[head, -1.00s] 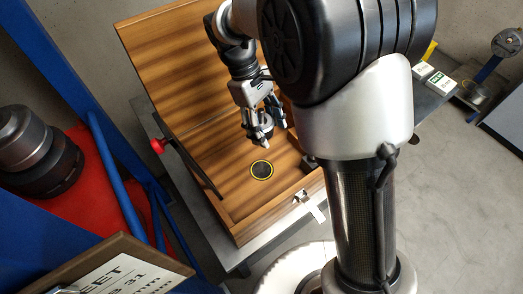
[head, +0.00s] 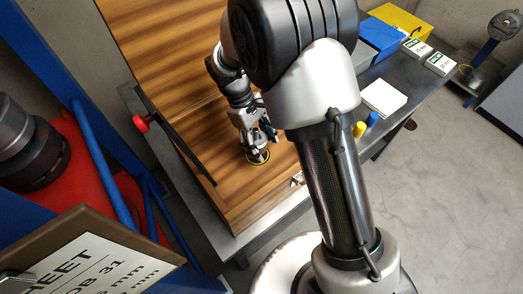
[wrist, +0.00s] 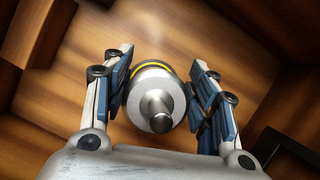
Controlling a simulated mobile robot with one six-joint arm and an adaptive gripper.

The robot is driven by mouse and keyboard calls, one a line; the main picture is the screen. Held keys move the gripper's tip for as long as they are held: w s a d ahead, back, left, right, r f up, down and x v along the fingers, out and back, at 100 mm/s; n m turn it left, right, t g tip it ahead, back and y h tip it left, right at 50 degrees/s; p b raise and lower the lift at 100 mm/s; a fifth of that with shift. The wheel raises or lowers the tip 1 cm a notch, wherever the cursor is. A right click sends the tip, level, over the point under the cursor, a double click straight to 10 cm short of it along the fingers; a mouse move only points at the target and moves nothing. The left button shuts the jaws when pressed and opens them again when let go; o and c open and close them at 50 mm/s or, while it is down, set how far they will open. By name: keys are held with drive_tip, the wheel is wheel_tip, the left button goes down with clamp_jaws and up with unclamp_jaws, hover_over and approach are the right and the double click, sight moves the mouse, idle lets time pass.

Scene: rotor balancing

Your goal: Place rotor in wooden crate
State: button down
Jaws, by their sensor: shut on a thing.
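The rotor (wrist: 152,105) is a silver metal cylinder with a stub shaft, seen nearly end-on in the wrist view. My gripper (wrist: 160,95) is shut on it, with a blue-padded finger on each side. In the head view my gripper (head: 257,150) is low inside the open wooden crate (head: 248,208). I cannot tell whether the rotor touches the floor. My arm hides the crate's right part.
The crate's raised lid (head: 155,40) stands behind. A clipboard (head: 95,265) is at lower left. White boxes (head: 438,63), blue and yellow bins (head: 400,22) and small bottles (head: 372,119) stand at right.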

sight(262, 151)
drive_tip(key=shift+f+b, duration=0.6)
drive_tip(key=shift+f, duration=1.35)
drive_tip(key=shift+f, duration=0.1)
drive_tip(key=c, duration=0.6)
unclamp_jaws()
drive_tip(key=shift+c, duration=0.2)
drive_tip(key=p+v, duration=0.4)
drive_tip(key=v, duration=0.8)
drive_tip(key=shift+d, duration=0.1)
